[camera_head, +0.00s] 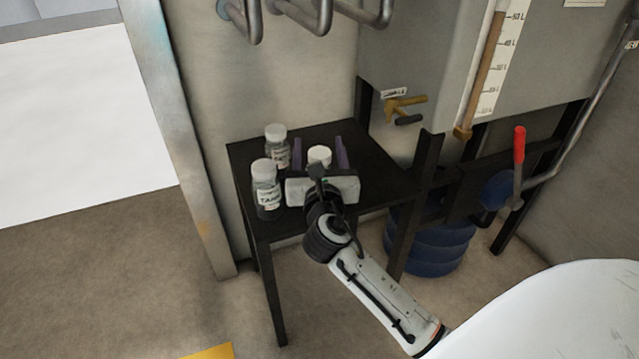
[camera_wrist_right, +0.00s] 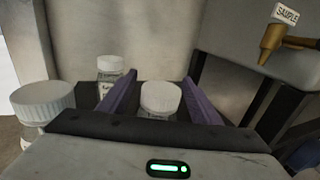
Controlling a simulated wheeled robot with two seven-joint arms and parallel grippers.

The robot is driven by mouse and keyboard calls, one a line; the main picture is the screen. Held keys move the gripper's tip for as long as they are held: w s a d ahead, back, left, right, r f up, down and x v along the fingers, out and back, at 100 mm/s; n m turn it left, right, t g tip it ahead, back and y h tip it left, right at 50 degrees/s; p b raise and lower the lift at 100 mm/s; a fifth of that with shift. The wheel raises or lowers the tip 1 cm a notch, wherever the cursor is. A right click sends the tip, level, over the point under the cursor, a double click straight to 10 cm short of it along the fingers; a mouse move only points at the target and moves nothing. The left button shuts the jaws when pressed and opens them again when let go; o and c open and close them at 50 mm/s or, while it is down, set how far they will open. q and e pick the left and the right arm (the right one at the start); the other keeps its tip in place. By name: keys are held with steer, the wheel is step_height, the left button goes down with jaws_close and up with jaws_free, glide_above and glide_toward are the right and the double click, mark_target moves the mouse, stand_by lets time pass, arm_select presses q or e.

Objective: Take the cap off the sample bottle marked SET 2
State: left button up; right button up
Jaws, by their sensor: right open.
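Three clear bottles with white caps stand on a small black table (camera_head: 375,168). In the head view, the front left bottle (camera_head: 267,190) has a label that seems to read TANK. A back left bottle (camera_head: 277,147) has a label too small to read. A third white-capped bottle (camera_head: 319,155) stands between the two purple fingers of my right gripper (camera_head: 328,148). The wrist view shows its ridged cap (camera_wrist_right: 161,97) between the open fingers (camera_wrist_right: 160,90), with gaps on both sides. Its label is mostly hidden, so I cannot confirm SET 2. My left gripper is not in view.
A grey tank with a brass sample tap (camera_head: 404,107) is right of the table. A red-handled lever (camera_head: 519,150) and a blue drum (camera_head: 435,240) stand further right. Pipes (camera_head: 300,15) hang above the table. The two left bottles stand close to my right gripper.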

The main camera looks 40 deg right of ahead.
steer(key=shift+w+d, duration=0.3)
steer(key=shift+w, duration=0.1)
steer(key=c, duration=1.4)
